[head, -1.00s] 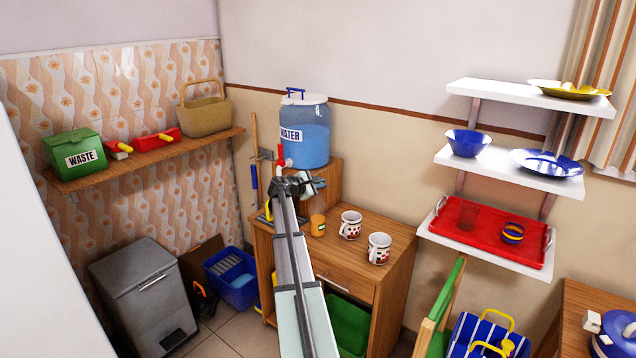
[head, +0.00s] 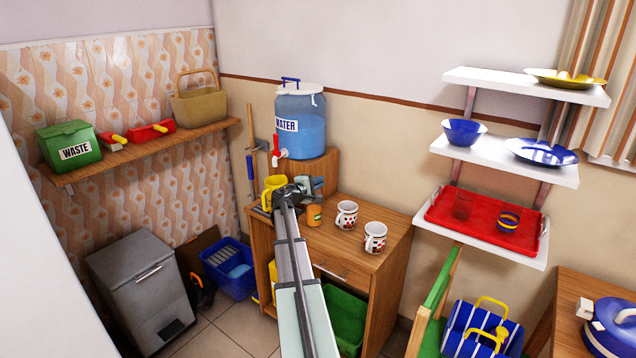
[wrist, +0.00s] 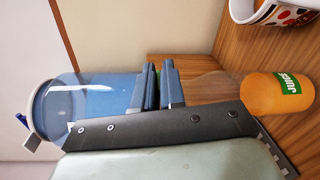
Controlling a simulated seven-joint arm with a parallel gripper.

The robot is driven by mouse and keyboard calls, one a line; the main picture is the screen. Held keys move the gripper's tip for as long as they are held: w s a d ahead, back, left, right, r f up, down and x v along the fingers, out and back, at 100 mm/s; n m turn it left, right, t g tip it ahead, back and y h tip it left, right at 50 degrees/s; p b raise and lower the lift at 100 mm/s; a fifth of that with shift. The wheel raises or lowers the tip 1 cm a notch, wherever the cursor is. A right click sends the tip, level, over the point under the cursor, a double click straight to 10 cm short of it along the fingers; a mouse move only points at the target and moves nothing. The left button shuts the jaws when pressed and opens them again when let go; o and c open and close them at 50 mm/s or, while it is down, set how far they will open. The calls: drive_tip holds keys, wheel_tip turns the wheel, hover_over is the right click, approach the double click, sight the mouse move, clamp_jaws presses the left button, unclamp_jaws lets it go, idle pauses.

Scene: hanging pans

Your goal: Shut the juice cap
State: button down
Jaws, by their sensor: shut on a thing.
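The juice container (head: 314,215), orange with a green label, stands on the wooden cabinet beside the mugs. In the wrist view the juice (wrist: 278,92) shows on the right, with a clear upper part towards the fingers. My gripper (head: 316,184) is over the container. In the wrist view my gripper (wrist: 161,84) has its two dark fingers close together, with a bit of green, the juice cap (wrist: 158,71), between them. Most of the cap is hidden by the fingers. I cannot tell whether it touches the container's top.
The blue water dispenser (head: 300,122) with a red tap stands on a wooden block behind my gripper. Two patterned mugs (head: 347,214) (head: 375,237) stand to the right on the cabinet top (head: 335,245).

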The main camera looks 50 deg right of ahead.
idle(0.3)
drive_tip(key=c, duration=1.3)
unclamp_jaws()
drive_tip(key=shift+a, duration=0.15)
drive_tip(key=a, duration=0.4)
drive_tip(key=a+r, duration=0.1)
drive_tip(key=a, duration=0.8)
drive_tip(key=shift+a+r, duration=0.15)
drive_tip(key=shift+a, duration=0.1)
drive_tip(key=shift+o, duration=0.5)
